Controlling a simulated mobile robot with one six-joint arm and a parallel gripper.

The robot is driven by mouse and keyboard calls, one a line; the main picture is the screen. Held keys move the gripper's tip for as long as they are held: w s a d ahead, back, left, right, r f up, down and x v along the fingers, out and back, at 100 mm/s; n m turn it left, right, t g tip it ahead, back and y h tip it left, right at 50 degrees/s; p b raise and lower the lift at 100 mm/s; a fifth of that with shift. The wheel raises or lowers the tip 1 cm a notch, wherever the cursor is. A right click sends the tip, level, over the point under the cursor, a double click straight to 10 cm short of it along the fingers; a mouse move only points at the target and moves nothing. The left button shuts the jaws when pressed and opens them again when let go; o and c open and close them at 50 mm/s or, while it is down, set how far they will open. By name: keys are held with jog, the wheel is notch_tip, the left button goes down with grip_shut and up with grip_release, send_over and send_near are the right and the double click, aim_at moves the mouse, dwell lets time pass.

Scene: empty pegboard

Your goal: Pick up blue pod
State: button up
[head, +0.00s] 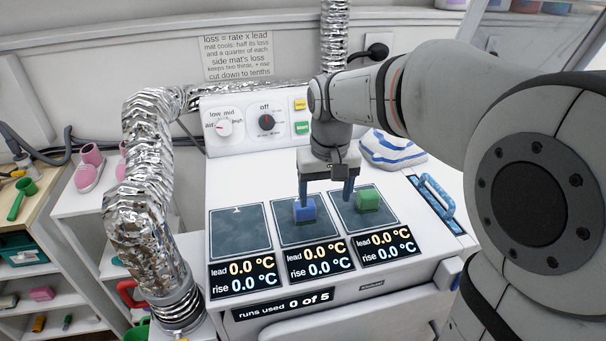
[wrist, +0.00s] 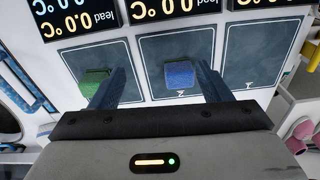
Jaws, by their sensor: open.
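The blue pod (head: 305,210) is a small block on the middle dark mat (head: 289,235). In the wrist view the blue pod (wrist: 179,76) shows between my two fingers, closer to the right one. My gripper (head: 326,198) is open and empty, with its blue fingers pointing down over the mats. In the head view its left finger overlaps the blue pod and its right finger is beside the green pod. I cannot tell how high the fingertips are above the mat.
The green pod (head: 368,199) sits on the right mat (head: 384,222). The left mat (head: 240,230) is empty. A control panel (head: 258,122) stands behind, a striped cloth (head: 392,149) at back right. A silver duct (head: 149,200) rises at left, and a blue handle (head: 437,196) is at right.

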send_over(305, 212)
jog(key=w, duration=0.1)
jog(key=shift+f+n+g, duration=0.3)
jog(key=shift+f+g, duration=0.1)
jog(key=shift+f, duration=0.35)
jog(key=shift+w+f, duration=0.2)
jog(key=shift+f, duration=1.1)
jog(key=shift+w+f, duration=0.15)
jog(key=shift+f, duration=1.15)
jog(key=shift+w+f, duration=0.2)
jog(key=shift+f, duration=1.1)
jog(key=c, duration=1.1)
